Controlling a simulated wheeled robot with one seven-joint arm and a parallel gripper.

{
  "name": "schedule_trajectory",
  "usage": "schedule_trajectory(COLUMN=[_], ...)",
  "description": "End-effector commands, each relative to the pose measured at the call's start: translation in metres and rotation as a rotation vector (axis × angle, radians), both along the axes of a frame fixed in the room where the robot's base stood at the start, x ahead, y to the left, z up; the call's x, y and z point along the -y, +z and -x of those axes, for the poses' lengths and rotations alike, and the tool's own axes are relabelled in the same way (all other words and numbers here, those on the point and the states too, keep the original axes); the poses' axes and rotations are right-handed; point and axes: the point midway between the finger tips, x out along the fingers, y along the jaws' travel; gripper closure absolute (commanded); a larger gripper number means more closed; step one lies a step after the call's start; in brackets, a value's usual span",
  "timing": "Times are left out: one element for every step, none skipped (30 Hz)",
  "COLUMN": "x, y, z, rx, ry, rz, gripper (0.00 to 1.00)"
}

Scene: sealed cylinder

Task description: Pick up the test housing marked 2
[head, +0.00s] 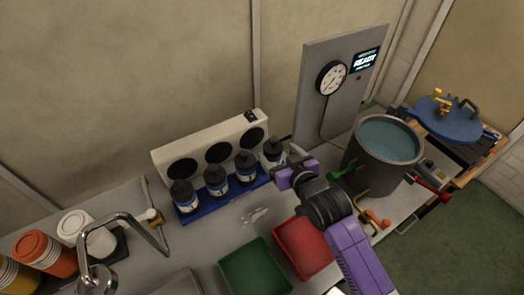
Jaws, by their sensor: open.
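Several dark cylindrical housings with black tops and pale labels stand upright in a row on a blue rack (222,199). They are the leftmost housing (183,197), one right of it (215,181), a third (246,168) and the rightmost housing (272,151). The label marks are too small to read, so I cannot tell which is number 2. My gripper (286,168) is open, with purple and dark parts, just right of the rightmost housing. I see nothing held in it. Whether it touches that housing cannot be told.
A white unit (208,143) with round black openings stands behind the rack. A green tray (253,268) and red tray (303,248) lie in front. A water-filled pot (382,155) and gauge panel (333,80) are right. A faucet (125,225) and cups (45,250) are left.

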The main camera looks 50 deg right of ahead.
Motion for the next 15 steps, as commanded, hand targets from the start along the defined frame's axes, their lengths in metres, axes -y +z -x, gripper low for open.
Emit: schedule_trajectory(x=[0.000,-0.001,-0.001,-0.001,0.000,0.001,0.002,0.003,0.004,0.006,0.007,0.008,0.009,0.010,0.011], y=[-0.003,-0.004,-0.006,-0.007,-0.007,-0.009,-0.010,-0.011,-0.012,-0.013,-0.014,-0.016,-0.017,-0.018,-0.020], z=[0.001,0.002,0.002,0.002,0.001,-0.001,-0.003,-0.006,-0.009,-0.012,-0.015,-0.018,-0.020,-0.022,-0.025], rx=[-0.012,-0.016,-0.020,-0.024,-0.025,-0.027,-0.027,-0.027,-0.026,-0.026,-0.026,-0.027,-0.026,-0.026,-0.026], ry=[-0.001,-0.002,-0.002,-0.003,-0.003,-0.004,-0.004,-0.004,-0.004,-0.005,-0.005,-0.005,-0.005,-0.004,-0.004], rz=[-0.006,-0.009,-0.012,-0.013,-0.015,-0.017,-0.017,-0.018,-0.018,-0.018,-0.018,-0.019,-0.018,-0.018,-0.018], gripper=[0.19,0.19,0.19,0.19,0.19,0.19,0.19,0.19,0.19,0.19,0.19,0.19,0.19,0.19,0.19])
